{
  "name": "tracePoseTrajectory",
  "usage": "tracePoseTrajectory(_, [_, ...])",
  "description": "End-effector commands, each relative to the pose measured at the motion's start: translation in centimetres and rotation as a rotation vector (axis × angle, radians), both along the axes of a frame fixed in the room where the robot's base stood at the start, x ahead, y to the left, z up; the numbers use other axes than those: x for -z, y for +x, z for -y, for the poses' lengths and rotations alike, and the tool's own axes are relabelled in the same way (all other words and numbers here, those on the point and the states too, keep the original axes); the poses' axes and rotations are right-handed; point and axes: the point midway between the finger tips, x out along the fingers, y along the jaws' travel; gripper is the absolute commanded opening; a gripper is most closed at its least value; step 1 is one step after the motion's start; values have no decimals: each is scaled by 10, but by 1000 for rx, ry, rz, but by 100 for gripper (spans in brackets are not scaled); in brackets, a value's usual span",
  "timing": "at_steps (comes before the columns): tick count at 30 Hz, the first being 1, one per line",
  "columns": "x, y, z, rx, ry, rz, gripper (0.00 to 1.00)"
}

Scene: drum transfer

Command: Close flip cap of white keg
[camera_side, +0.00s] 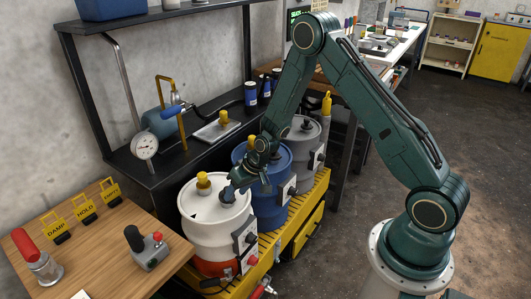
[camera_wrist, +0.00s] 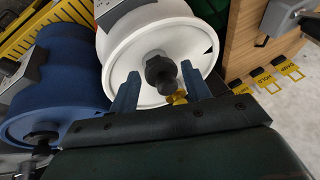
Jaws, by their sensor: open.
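The white keg (camera_side: 212,231) stands at the near end of the yellow rack, with a red-orange band low on its side. A yellow cap piece (camera_side: 203,184) stands up on its lid. In the wrist view the keg's lid (camera_wrist: 132,57) faces me, with a black knob-like fitting (camera_wrist: 160,71) on it and a bit of yellow (camera_wrist: 178,97) beside that, partly hidden. My gripper (camera_side: 229,193) is low over the lid's right side. In the wrist view its two blue fingers (camera_wrist: 160,89) are apart, with the black fitting between them in the picture. I cannot tell whether they touch it.
A blue keg (camera_side: 270,190) stands close beside the white one, and a grey keg (camera_side: 306,140) behind that, on the yellow rack (camera_side: 303,218). A wooden table (camera_side: 90,255) with small signs is at the left. A shelf with a gauge (camera_side: 145,146) stands along the wall.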

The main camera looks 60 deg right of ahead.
Motion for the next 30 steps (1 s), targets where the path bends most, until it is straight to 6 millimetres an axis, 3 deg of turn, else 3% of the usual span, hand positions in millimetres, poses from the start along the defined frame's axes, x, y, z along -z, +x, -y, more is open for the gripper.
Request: tracePoseTrajectory(30, [-111,-52,24,3,1,14,48])
